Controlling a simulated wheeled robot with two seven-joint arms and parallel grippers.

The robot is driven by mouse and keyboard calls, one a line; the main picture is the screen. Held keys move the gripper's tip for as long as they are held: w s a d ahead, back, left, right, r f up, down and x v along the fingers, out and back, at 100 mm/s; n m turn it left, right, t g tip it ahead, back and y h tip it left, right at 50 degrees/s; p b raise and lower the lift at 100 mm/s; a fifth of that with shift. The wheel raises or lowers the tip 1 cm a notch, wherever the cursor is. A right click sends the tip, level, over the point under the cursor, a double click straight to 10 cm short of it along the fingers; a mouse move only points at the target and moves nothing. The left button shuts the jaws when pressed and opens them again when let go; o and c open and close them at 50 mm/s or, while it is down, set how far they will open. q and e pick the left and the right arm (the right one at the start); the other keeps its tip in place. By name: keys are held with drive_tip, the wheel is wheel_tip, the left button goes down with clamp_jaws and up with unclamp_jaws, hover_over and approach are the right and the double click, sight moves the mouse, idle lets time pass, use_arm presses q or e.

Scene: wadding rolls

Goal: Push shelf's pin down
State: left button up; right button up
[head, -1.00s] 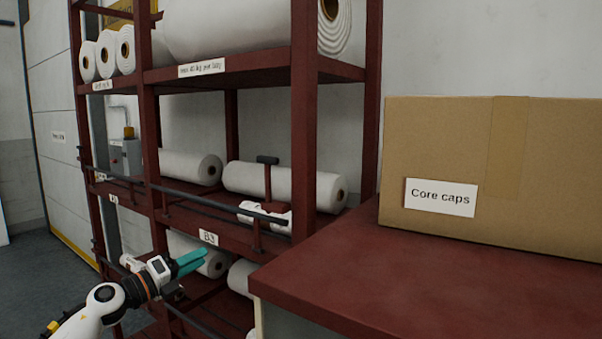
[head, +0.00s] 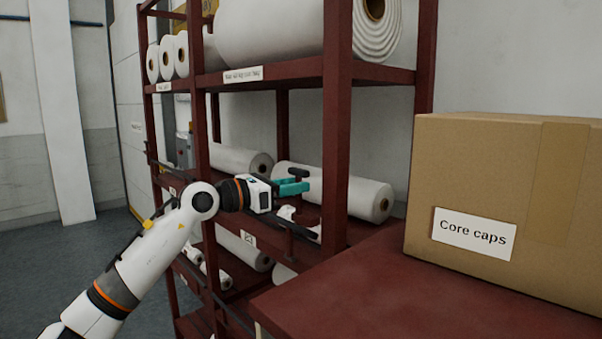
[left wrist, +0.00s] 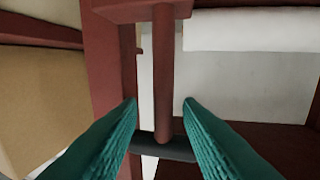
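My left gripper (head: 293,187) has teal fingers and is at the front of the shelf's middle level. Its fingers are apart in the left wrist view (left wrist: 160,103), one on each side of the stem. I cannot tell whether either finger touches it. My right gripper is out of view.
The dark red rack (head: 338,120) carries white rolls above and behind my gripper, including a long roll (head: 345,190) close behind it. A red-topped table (head: 350,290) with a "Core caps" box (head: 560,200) stands at the right. Open floor (head: 50,225) lies at the left.

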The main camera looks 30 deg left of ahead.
sight(300, 214)
use_arm(q)
drive_tip(key=shift+x, duration=0.9)
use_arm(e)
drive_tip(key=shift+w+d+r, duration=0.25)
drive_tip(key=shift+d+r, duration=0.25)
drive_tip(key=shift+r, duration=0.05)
use_arm(q)
drive_tip(key=shift+a, duration=0.1)
clamp_jaws()
drive_tip(key=shift+f, duration=0.6)
wheel_tip(300, 214, down, 4)
drive_tip(key=b, duration=0.4)
drive_tip(key=shift+f, duration=0.1)
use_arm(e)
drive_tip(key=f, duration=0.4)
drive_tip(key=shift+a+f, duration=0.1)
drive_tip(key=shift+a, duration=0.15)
use_arm(q)
drive_tip(key=shift+w, duration=0.1)
